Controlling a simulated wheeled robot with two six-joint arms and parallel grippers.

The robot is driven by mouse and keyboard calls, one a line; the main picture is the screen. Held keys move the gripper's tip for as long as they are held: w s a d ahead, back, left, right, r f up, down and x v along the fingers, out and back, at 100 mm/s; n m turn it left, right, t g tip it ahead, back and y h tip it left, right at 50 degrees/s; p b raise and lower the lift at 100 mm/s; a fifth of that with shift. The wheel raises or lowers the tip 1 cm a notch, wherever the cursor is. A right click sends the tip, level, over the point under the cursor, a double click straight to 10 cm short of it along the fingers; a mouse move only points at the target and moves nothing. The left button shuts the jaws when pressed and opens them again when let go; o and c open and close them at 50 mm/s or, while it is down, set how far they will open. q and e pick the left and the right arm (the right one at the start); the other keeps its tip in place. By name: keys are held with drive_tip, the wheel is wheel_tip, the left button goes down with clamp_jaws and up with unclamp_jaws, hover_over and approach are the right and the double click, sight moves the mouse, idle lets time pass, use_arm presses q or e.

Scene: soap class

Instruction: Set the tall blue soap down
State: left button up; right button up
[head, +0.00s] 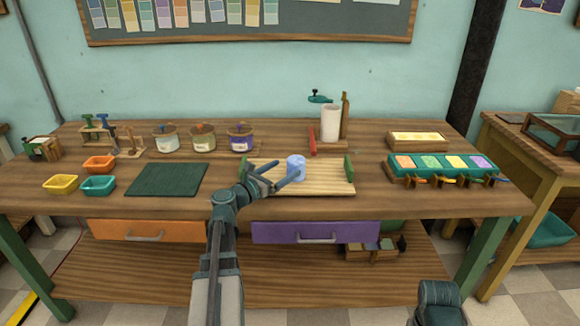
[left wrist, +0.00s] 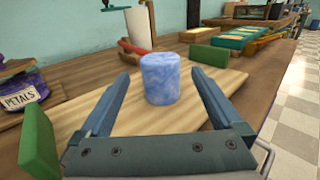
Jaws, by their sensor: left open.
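The tall blue soap (head: 296,167) is a marbled blue cylinder. It stands upright on the pale wooden board (head: 320,185), which has a green block at each end. In the left wrist view the soap (left wrist: 160,78) stands between and just beyond my open fingers, with a gap on both sides. My left gripper (head: 282,178) reaches in from the left, open, its fingers around the soap's near side. It also shows in the left wrist view (left wrist: 160,100). My right gripper is not clearly visible; only a dark part of my right arm shows at the bottom right.
A green mat (head: 167,179) and small coloured bins (head: 98,184) lie to the left. Labelled jars (head: 203,138) and a white roll (head: 331,123) stand behind. A teal tray of coloured blocks (head: 443,167) is at the right. Bare tabletop lies right of the board.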

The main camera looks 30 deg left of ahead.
use_arm(q)
drive_tip(key=s, duration=0.2)
drive_tip(key=s+a, duration=0.1)
drive_tip(key=s, duration=0.4)
drive_tip(key=shift+s+a, duration=0.2)
drive_tip(key=shift+s, duration=0.15)
drive_tip(key=d+f+m+g+h+p, duration=0.15)
drive_tip(key=d+m+g+p, duration=0.35)
drive_tip(key=d+m, duration=0.65)
drive_tip(key=d+f+m+g+h+p, duration=0.1)
drive_tip(key=d+m+g+h+p, duration=0.35)
drive_tip(key=d, duration=1.15)
drive_tip(key=s+d+r+m+g+y+p, duration=0.2)
drive_tip(key=s+d+m+g+y+p, duration=0.6)
drive_tip(key=m, duration=1.3)
drive_tip(key=s+d+y+p, duration=0.2)
drive_tip(key=s+d+p, duration=0.2)
drive_tip(key=s+d, duration=0.1)
drive_tip(key=shift+s+r+m+y, duration=0.3)
drive_tip(key=shift+s+m, duration=0.1)
drive_tip(key=shift+s, duration=0.2)
